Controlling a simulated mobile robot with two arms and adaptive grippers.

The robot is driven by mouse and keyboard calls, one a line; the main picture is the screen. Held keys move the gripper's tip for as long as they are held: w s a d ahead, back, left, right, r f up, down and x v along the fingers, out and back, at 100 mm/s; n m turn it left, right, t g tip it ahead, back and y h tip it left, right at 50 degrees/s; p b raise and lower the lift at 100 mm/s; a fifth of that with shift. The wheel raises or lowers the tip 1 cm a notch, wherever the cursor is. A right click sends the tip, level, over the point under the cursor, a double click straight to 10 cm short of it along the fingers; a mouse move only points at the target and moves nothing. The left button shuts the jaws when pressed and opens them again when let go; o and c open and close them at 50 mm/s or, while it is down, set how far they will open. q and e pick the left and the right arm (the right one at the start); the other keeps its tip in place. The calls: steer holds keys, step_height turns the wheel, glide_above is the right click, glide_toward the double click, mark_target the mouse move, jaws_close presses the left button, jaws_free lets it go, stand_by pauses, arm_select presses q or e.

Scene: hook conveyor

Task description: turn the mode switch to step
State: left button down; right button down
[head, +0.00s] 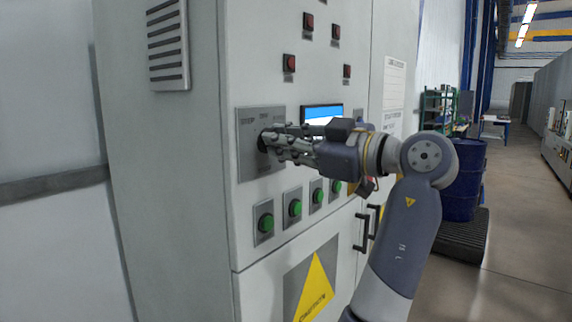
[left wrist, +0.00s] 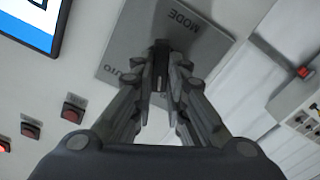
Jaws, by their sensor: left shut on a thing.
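The mode switch is a dark round knob (head: 263,142) on a grey plate (head: 248,170) on the cabinet front. The lettering on the plate is small and partly covered in the head view. In the left wrist view the plate (left wrist: 205,48) shows MODE and AUTO upside down, and the dark knob (left wrist: 161,50) lies between the fingertips. My left gripper (head: 270,143) reaches in from the right and is shut on the knob. The fingers hide much of the knob, so its pointer direction cannot be told. My right gripper is not in view.
A lit blue-and-white screen (head: 321,114) is just right of the plate. Green buttons (head: 265,223) run in a row below, and red buttons (head: 289,63) sit above. Black door handles (head: 361,232) stick out lower right. A blue barrel (head: 463,180) stands beyond the cabinet.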

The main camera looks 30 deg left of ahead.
arm_select(q)
steer(key=shift+s+n+b, duration=0.1)
steer(key=shift+n+b, duration=1.5)
steer(key=shift+n, duration=0.4)
steer(key=c, duration=1.9)
jaws_free()
steer(key=shift+a, duration=0.1)
steer(key=o, duration=0.3)
steer(key=shift+a, duration=0.2)
steer(key=d, duration=0.7)
steer(key=shift+s+d, duration=0.25)
